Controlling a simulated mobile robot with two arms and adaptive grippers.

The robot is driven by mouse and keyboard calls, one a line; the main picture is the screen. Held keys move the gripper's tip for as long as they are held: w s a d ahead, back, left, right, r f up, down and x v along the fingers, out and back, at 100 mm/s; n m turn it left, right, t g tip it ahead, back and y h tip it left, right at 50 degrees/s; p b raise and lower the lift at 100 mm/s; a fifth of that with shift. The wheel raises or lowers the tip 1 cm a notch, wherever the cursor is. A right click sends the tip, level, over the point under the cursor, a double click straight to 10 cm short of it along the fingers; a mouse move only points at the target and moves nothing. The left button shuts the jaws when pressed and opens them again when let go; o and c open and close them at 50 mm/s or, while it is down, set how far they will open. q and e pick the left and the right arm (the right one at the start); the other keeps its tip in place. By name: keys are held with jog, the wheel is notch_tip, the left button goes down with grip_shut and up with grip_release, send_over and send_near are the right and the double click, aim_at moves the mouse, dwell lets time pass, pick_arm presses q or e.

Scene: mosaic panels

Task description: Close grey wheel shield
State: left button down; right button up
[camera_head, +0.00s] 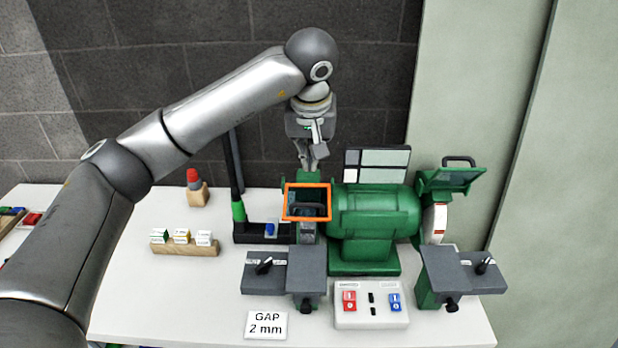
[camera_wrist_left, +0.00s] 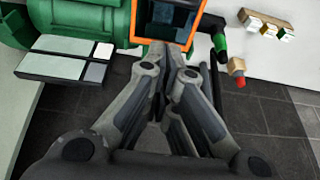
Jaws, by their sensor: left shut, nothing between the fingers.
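A green bench grinder (camera_head: 375,212) stands on the white table. At its left end is a shield with an orange frame (camera_head: 307,218) and a dark clear pane; the wheel behind it is mostly hidden. The frame also shows at the top of the left wrist view (camera_wrist_left: 134,25). My left gripper (camera_head: 311,168) is shut and empty, pointing down just behind the frame's upper edge. In the left wrist view my fingertips (camera_wrist_left: 172,52) come together close to the frame; I cannot tell whether they touch it. My right gripper is not in view.
At the right end, a green-framed shield (camera_head: 452,178) is tilted up above a white wheel (camera_head: 435,222). Grey tool rests (camera_head: 265,285) and a switch box (camera_head: 371,318) stand in front. A black post with a green collar (camera_head: 238,210) stands left of the grinder. A dark wall is behind.

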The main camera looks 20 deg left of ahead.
pick_arm(q)
jog(key=p, duration=0.2)
send_over(309, 210)
jog(key=w, duration=0.1)
notch_tip(309, 210, down, 5)
jog(key=shift+s+a+f+p, duration=0.15)
jog(key=shift+f+p, duration=0.15)
jog(key=shift+f, duration=0.25)
jog(key=shift+s+d+f+p, duration=0.15)
jog(key=shift+f+p, duration=0.15)
jog(key=shift+f, duration=0.2)
jog(key=shift+s+f, duration=0.25)
jog(key=shift+f, duration=0.05)
jog(key=shift+s+f, duration=0.15)
jog(key=shift+f, duration=0.25)
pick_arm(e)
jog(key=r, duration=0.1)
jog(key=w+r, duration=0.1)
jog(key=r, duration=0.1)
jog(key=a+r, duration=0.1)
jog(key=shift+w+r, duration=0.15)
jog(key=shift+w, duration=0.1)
